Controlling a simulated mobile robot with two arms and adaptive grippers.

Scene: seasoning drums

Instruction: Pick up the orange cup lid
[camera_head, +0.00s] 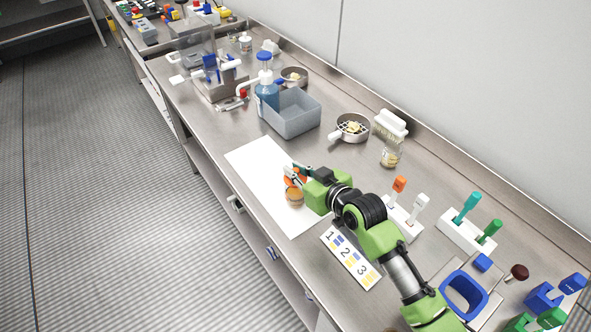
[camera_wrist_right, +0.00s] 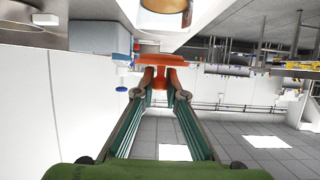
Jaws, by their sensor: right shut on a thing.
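The orange cup lid (camera_wrist_right: 165,61) is in the right wrist view, its knob between the fingertips of my right gripper (camera_wrist_right: 160,84). The gripper is shut on the knob. In the head view my right gripper (camera_head: 290,171) is over the white mat, with the orange lid (camera_head: 293,182) partly hidden by the fingers. A small tan-brown cup (camera_head: 294,197) stands on the mat just below the lid; a round tan vessel also shows at the top of the wrist view (camera_wrist_right: 165,6). I cannot tell whether lid and cup touch. My left gripper is not in view.
The white mat (camera_head: 258,160) lies on the steel counter. A grey bin (camera_head: 290,115), a blue bottle (camera_head: 267,92), a strainer pan (camera_head: 352,128) and a glass jar (camera_head: 390,154) stand behind. A numbered card (camera_head: 350,258) and spoon holders (camera_head: 467,232) are to the right.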

